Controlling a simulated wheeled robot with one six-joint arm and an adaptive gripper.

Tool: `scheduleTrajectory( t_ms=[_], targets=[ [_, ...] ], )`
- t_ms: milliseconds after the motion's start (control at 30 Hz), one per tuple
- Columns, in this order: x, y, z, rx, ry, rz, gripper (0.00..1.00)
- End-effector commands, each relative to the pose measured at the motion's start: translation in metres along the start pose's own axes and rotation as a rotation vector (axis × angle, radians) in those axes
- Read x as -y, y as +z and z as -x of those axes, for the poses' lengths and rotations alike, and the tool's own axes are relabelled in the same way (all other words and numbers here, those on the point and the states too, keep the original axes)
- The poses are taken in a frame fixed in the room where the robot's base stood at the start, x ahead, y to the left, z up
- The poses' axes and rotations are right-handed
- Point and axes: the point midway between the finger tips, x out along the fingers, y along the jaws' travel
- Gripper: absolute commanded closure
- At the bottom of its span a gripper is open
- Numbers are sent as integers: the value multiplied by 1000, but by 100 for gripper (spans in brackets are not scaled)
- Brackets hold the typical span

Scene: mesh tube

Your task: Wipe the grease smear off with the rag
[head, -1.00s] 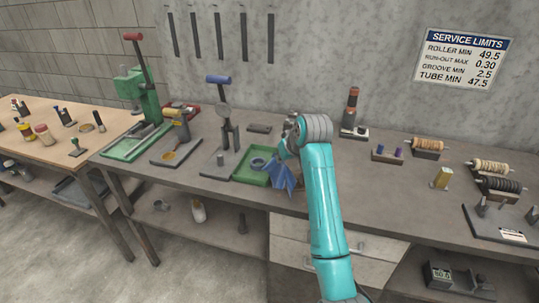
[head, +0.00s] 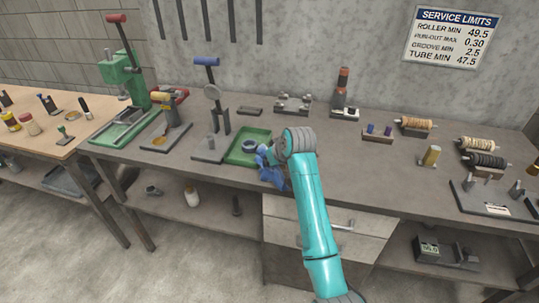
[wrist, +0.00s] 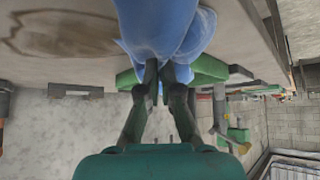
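The blue rag (head: 271,176) is bunched at the front right corner of the green tray, near the bench's front edge. In the wrist view the rag (wrist: 165,25) fills the top middle, pinched between my fingertips. My gripper (wrist: 163,82) is shut on it. In the head view my wrist and arm partly cover the gripper. The grease smear (wrist: 62,36) is a brown patch with a darker outline on the grey bench top, left of the rag in the wrist view. I cannot make it out in the head view. Whether the rag touches the bench is unclear.
The green tray (head: 236,159) holds a dark ring (head: 250,146) right beside the rag. A blue-handled press (head: 207,62) stands left of it, and a red-handled green press (head: 118,70) farther left. Rollers (head: 483,160) lie at right. The bench middle right of my arm is mostly clear.

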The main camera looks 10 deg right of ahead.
Motion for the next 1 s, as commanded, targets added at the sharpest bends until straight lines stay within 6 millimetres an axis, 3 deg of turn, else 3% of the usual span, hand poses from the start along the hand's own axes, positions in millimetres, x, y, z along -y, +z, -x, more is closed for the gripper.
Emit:
scheduleTrajectory(
  t_ms=[267,600,1000],
  targets=[
    [0,2,-2,0,0,0,100],
    [0,2,-2,0,0,0,17],
    [0,2,-3,1,0,0,17]
  ],
)
